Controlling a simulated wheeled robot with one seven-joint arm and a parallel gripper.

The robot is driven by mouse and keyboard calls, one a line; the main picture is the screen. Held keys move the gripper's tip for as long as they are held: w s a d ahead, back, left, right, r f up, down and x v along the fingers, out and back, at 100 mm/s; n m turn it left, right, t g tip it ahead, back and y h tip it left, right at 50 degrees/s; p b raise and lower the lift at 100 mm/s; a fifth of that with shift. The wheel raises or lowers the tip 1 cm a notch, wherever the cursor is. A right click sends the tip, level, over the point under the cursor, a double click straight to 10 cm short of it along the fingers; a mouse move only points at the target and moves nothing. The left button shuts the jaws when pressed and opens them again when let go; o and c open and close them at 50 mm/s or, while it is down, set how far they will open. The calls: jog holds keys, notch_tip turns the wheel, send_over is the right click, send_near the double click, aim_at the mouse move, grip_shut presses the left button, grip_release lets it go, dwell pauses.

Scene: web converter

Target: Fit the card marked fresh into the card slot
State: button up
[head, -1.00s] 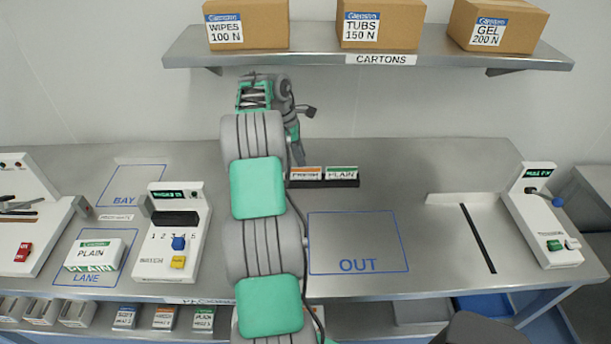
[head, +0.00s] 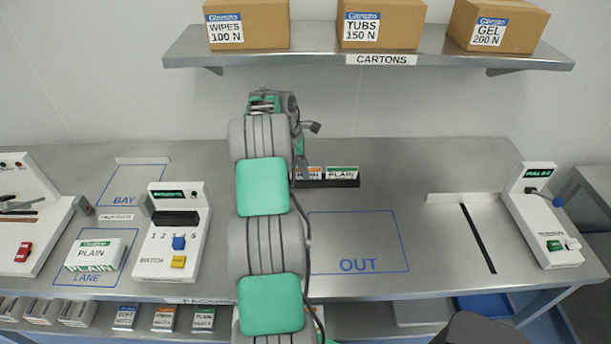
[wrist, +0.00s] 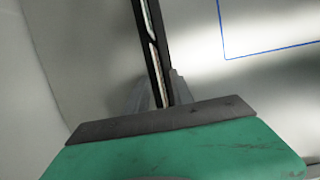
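The orange-topped card (head: 312,173), its lettering partly covered by my arm, stands in a low black rack (head: 345,183) at the back middle of the table. A green-topped PLAIN card (head: 342,172) stands to its right. My gripper's fingers are hidden behind my arm in the head view. In the wrist view my gripper (wrist: 158,92) is low over the black rack (wrist: 152,40), fingers apart on either side of a thin card edge (wrist: 160,78). That card's face is not visible. A white machine (head: 158,245) marked BATCH has a dark slot-like bar (head: 175,218); I cannot tell if this is the card slot.
A PLAIN pack (head: 95,253) sits in the LANE outline. The blue OUT outline (head: 358,212) is empty. At right is a white machine (head: 548,225) beside a long black groove (head: 478,238). A carton shelf (head: 400,58) hangs above the back.

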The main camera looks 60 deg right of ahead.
jog(key=shift+c, duration=0.2)
grip_shut()
dwell(1.2)
